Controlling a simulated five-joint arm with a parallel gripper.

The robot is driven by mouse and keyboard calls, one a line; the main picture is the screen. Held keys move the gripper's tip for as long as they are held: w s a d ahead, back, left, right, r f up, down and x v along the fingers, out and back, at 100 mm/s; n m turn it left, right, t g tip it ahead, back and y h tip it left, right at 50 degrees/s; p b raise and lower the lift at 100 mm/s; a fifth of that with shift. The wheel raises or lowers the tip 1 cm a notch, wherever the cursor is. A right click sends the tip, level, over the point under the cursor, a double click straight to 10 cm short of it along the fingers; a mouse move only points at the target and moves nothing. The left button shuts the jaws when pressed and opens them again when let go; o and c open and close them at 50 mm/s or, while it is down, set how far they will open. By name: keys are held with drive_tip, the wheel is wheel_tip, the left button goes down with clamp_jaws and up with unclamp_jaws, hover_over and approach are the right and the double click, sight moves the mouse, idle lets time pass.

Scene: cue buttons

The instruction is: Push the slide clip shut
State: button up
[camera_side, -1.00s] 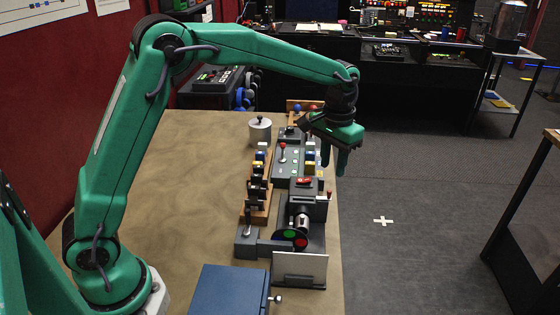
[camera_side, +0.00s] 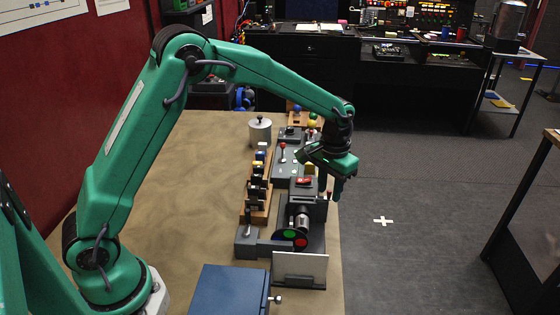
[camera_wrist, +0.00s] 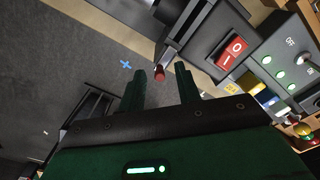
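A small red-tipped part (camera_wrist: 160,73) sticks out beside the dark grey box (camera_wrist: 213,35) that carries a red rocker switch (camera_wrist: 234,53). I cannot tell for sure that this part is the slide clip, nor whether a clip is open or shut. My gripper (camera_wrist: 160,69) is open and empty in the wrist view, its two green fingers apart, with the red tip showing between them. In the side view my gripper (camera_side: 330,193) points down at the right edge of the bench, beside the red rocker switch (camera_side: 304,181). Its fingers partly hide what lies there.
A silver cylinder with a red and green disc (camera_side: 290,238) and an upright pale plate (camera_side: 299,268) stand nearer the camera. A blue box (camera_side: 232,290) is at the front. A white lidded pot (camera_side: 260,130) stands at the back. The bench's left half is clear.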

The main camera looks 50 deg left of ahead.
drive_tip(key=shift+c, duration=0.4)
clamp_jaws()
drive_tip(key=shift+s, duration=0.1)
drive_tip(key=shift+s+a, duration=0.6)
drive_tip(key=shift+a, duration=0.1)
drive_tip(key=shift+o, duration=0.4)
unclamp_jaws()
drive_tip(key=shift+r, duration=0.1)
